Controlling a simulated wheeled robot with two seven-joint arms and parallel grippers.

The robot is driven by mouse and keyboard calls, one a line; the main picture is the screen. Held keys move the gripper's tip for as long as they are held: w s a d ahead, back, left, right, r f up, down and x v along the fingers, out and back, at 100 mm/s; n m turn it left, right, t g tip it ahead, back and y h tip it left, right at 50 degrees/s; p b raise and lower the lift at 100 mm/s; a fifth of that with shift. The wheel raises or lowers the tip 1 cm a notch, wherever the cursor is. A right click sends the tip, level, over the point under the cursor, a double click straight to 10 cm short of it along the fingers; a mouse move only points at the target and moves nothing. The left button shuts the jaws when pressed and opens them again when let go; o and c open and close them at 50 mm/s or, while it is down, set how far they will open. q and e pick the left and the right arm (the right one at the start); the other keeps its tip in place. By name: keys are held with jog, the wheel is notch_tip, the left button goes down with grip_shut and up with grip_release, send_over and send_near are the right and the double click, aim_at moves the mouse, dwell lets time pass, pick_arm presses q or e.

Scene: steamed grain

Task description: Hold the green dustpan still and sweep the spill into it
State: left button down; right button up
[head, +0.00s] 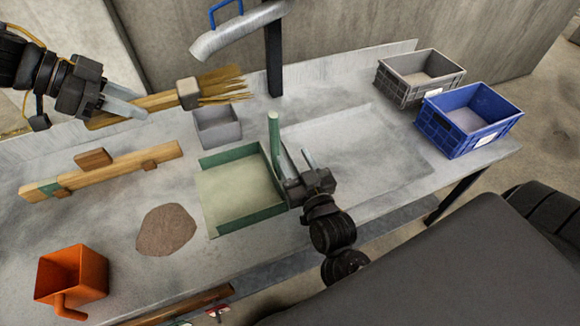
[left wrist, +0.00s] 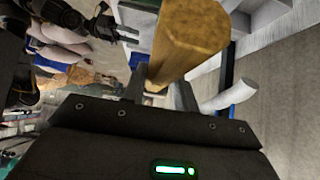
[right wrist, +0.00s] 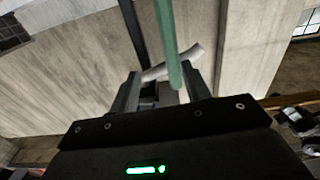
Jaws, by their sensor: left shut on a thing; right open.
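The green dustpan (head: 245,222) lies on the grey table, its upright green handle (head: 274,135) at the upper right. The brown spill (head: 166,230) is a flat heap to the left of the pan, apart from it. My left gripper (head: 128,108) is shut on the wooden handle of a brush (head: 188,93), held above the table's far left with its straw bristles pointing right. The brush handle (left wrist: 190,40) fills the upper middle of the left wrist view. My right gripper (head: 297,166) is open beside the dustpan handle, which rises near its fingers in the right wrist view (right wrist: 168,45).
A wooden piece with a block (head: 120,168) lies left. An orange container (head: 72,274) stands front left. A small grey box (head: 218,126) is behind the pan, under a hanging spout (head: 240,32). Grey (head: 420,76) and blue (head: 468,120) crates stand right.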

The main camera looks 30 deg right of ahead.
aim_at(272, 135)
jog(key=w, duration=0.7)
jog(key=w+a, duration=0.1)
jog(key=w, duration=0.3)
jog(key=shift+w+f, duration=0.15)
jog(key=shift+f, duration=0.1)
grip_shut()
dwell(1.2)
